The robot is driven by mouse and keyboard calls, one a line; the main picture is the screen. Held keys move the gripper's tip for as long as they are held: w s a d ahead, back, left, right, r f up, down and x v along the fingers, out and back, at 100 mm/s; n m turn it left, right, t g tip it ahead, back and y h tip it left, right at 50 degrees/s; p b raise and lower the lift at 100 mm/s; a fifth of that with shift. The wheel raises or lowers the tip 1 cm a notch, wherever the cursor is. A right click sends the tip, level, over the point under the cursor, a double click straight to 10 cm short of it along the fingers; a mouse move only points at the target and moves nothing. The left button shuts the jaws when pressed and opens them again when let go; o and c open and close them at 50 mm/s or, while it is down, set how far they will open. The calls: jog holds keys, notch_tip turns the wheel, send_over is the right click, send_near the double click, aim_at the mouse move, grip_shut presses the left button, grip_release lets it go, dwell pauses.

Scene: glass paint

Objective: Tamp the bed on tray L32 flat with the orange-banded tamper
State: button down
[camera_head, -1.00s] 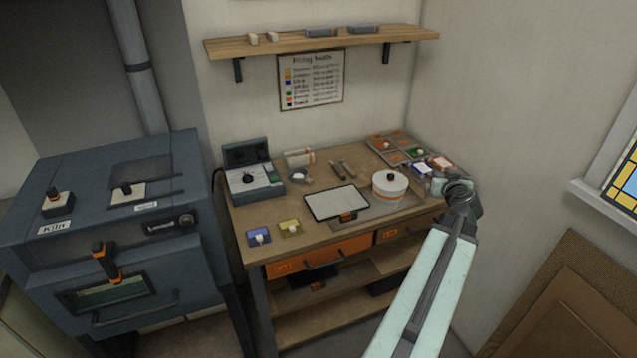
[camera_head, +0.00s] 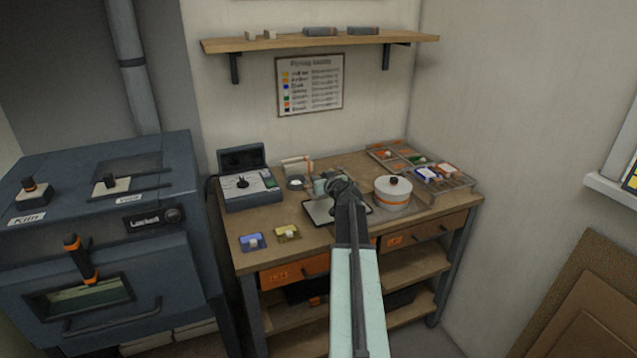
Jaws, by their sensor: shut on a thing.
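My gripper (camera_head: 320,188) is over the back part of a flat tray (camera_head: 318,219) on the workbench. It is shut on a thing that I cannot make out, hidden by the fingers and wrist. The tray has a dark rim and a pale surface; my arm covers its right part, and I cannot read a label on it. I cannot tell whether the held thing touches the bed. No tamper shows clearly.
A white lidded pot (camera_head: 393,193) with an orange band stands right of my arm. A control box (camera_head: 248,187) stands left. Blue (camera_head: 252,242) and yellow (camera_head: 288,232) pieces lie at the front. A divided tray (camera_head: 396,156) is back right. The kiln (camera_head: 95,240) stands at far left.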

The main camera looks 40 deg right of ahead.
notch_tip(320, 180, down, 5)
jog(key=b, duration=0.4)
jog(key=shift+f+b, duration=0.1)
jog(key=shift+b, duration=0.3)
jog(key=v, duration=0.3)
jog(key=f+v, duration=0.1)
jog(key=v, duration=0.1)
jog(key=shift+s+a+r+p, duration=0.15)
jog(key=shift+s+p, duration=0.15)
jog(key=shift+s, duration=0.05)
jog(key=s+d, duration=0.1)
jog(key=d, duration=0.2)
jog(key=s+d, duration=0.2)
jog(key=d, duration=0.2)
jog(key=s+d, duration=0.1)
jog(key=d, duration=0.3)
jog(key=shift+s+d, duration=0.25)
jog(key=shift+s, duration=0.1)
jog(key=shift+f, duration=0.2)
jog(key=shift+f+b, duration=0.2)
jog(key=shift+b, duration=0.2)
jog(key=shift+f, duration=0.3)
jog(key=shift+r, duration=0.1)
